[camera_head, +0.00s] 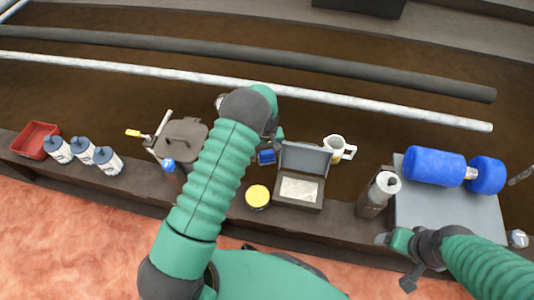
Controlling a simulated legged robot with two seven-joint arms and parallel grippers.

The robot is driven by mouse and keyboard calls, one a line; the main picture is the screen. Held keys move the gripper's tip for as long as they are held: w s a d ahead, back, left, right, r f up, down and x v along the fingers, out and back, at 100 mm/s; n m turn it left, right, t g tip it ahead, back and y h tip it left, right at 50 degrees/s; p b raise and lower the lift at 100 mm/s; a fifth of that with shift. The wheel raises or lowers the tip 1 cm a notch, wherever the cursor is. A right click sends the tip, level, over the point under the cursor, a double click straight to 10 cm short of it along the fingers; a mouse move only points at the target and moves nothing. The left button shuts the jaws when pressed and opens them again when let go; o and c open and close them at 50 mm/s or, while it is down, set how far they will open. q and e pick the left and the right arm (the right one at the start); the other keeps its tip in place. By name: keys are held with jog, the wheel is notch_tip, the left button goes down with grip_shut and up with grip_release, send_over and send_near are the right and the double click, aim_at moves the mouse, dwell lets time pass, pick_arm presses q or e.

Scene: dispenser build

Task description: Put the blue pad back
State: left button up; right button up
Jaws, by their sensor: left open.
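A small blue block, which looks like the blue pad (267,157), lies on the dark bench just left of an open grey case (305,160). The case's lid is raised and a pale panel shows in its base. My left arm reaches up across the middle of the view. My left gripper (279,134) is open, seen just above and beyond the blue pad. Its fingers are mostly hidden behind my wrist, and I see nothing held. My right gripper (394,262) is low on the right, by the grey board's front edge, with its fingertips apart and empty.
A yellow-lidded jar (258,196), a white mug (337,149) and a dark bottle (376,196) stand near the case. A blue dumbbell (435,166) lies on a grey board (440,209). Left are a brown lidded box (183,137), several white bottles (82,151) and a red tray (34,139).

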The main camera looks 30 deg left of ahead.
pick_arm(q)
jog(key=shift+r, duration=0.1)
notch_tip(320, 180, up, 12)
jog(key=p, duration=0.6)
